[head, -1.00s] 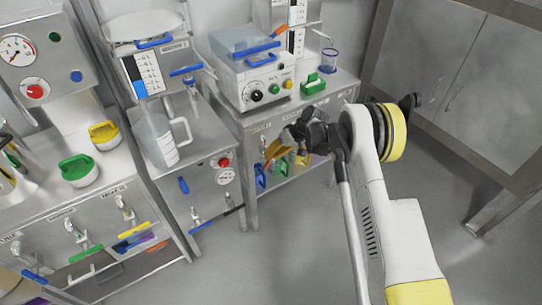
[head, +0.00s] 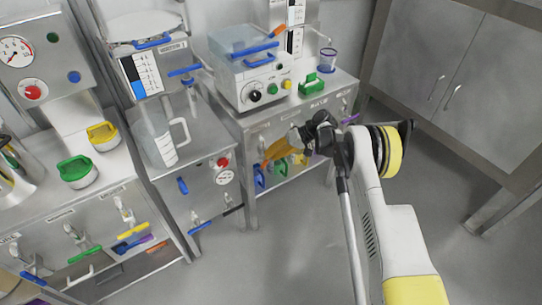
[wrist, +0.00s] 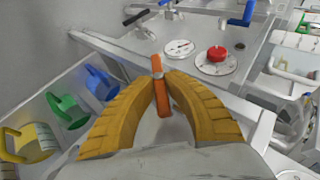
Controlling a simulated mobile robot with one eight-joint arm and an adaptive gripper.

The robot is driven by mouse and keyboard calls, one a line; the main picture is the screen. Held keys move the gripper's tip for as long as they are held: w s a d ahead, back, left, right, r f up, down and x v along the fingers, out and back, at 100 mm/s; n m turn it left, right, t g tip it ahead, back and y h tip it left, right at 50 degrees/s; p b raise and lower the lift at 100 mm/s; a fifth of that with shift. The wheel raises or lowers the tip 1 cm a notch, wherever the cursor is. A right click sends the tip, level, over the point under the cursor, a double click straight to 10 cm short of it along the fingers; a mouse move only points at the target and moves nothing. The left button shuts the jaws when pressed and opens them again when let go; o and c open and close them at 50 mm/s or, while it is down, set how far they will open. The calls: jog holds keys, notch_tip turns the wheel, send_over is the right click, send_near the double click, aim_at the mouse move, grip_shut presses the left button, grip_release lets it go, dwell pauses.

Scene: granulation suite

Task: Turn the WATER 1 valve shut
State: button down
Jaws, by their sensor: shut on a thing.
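My gripper (head: 268,156), with two ribbed yellow-orange fingers, is at the front of the bench in the middle of the head view. In the wrist view my gripper (wrist: 160,82) is shut, its fingertips meeting on either side of an orange valve handle (wrist: 163,101). The handle runs lengthwise between the fingers, and a short end shows beyond the tips. The valve body is mostly hidden, and I cannot read the label above it, so the name WATER 1 cannot be confirmed here.
A blue jug (wrist: 99,82) and a green jug (wrist: 68,110) stand on the shelf below. A purple handle (head: 350,118) is to the right on the bench front. The floor in front is clear.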

jog(key=c, duration=1.4)
grip_release()
jog(key=shift+o, duration=0.2)
jog(key=v, duration=1.2)
jog(key=shift+a, duration=0.1)
